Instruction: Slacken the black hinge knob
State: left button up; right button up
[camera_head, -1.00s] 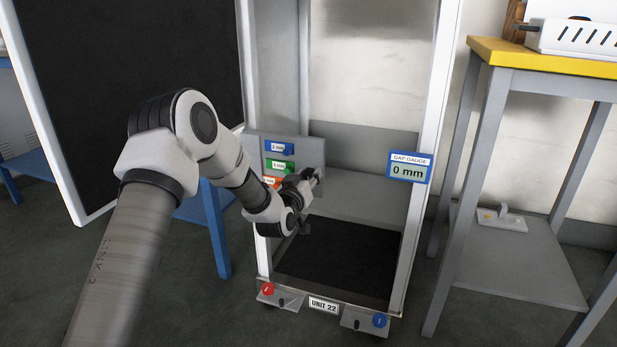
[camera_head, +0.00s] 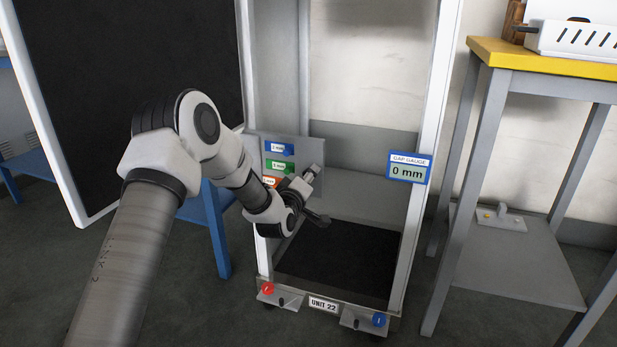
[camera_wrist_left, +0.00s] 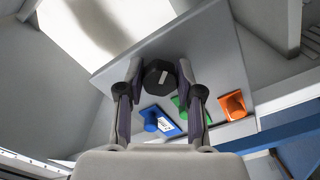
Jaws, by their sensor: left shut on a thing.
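The black hinge knob (camera_wrist_left: 157,78) shows in the left wrist view as a dark, faceted knob with a pale mark on its face. It sits against a grey plate (camera_wrist_left: 216,58) between the two fingers of my left gripper (camera_wrist_left: 160,72), which is shut on it. In the head view my left gripper (camera_head: 311,180) is at the grey plate (camera_head: 254,150) inside the frame's left side, and hides the knob. My right gripper is not in view.
Blue (camera_head: 279,148), green (camera_head: 279,165) and orange (camera_head: 268,181) tags are on the plate beside the gripper. The gap gauge (camera_head: 408,168) reads 0 mm. A dark door panel (camera_head: 130,90) stands left; a yellow-topped stand (camera_head: 550,58) stands right.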

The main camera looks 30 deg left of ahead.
pick_arm(q)
jog(key=n, duration=0.5)
jog(key=shift+n+b, duration=0.3)
jog(key=shift+b, duration=0.05)
jog(key=n+b, duration=0.1)
jog(key=n, duration=0.5)
jog(key=o, duration=1.2)
jog(key=shift+c, duration=0.2)
jog(key=v, duration=1.2)
